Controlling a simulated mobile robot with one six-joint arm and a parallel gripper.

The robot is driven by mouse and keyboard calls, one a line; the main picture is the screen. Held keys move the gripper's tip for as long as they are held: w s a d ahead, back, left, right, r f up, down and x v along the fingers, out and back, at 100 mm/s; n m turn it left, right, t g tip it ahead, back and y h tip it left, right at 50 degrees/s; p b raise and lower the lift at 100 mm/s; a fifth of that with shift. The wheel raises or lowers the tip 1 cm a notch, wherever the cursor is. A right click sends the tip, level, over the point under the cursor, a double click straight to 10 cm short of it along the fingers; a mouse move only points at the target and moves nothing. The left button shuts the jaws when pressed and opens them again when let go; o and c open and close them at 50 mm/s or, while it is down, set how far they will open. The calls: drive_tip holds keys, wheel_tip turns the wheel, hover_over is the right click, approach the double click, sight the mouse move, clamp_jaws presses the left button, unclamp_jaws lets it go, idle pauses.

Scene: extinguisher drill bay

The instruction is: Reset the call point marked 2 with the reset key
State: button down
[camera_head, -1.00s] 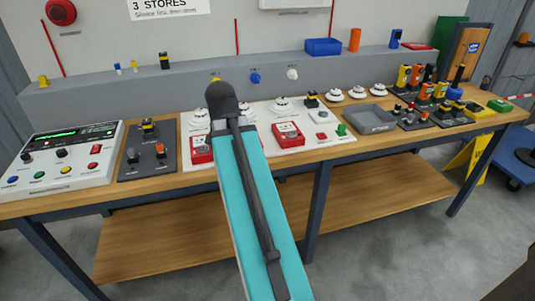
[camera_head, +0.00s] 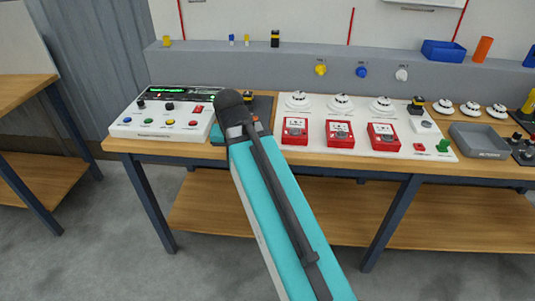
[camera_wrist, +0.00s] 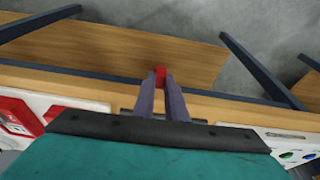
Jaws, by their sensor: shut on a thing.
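Three red call points, left (camera_head: 294,131), middle (camera_head: 339,134) and right (camera_head: 384,136), stand in a row on a white board (camera_head: 445,138). Their markings are too small to read, so I cannot tell which bears the 2. In the wrist view my gripper (camera_wrist: 160,78) is shut on a small red piece (camera_wrist: 160,72); whether it is the reset key I cannot tell. The gripper is over the bench's front edge, with a red call point (camera_wrist: 16,116) at lower left. In the head view my arm hides the gripper.
A white control panel (camera_head: 165,135) stands left of my arm. My arm partly covers a dark board (camera_head: 263,105). White detectors (camera_head: 340,102) stand behind the call points; a green piece (camera_head: 444,146) and a grey tray (camera_head: 480,145) are to the right. Floor in front is clear.

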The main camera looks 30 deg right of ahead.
drive_tip(key=w+a+n+y, duration=0.1)
drive_tip(key=w+a+n, duration=0.2)
drive_tip(key=a+n, duration=0.3)
drive_tip(key=shift+a+f+t+y, duration=0.25)
drive_tip(key=shift+f+t+y, duration=0.05)
drive_tip(key=shift+s, duration=0.1)
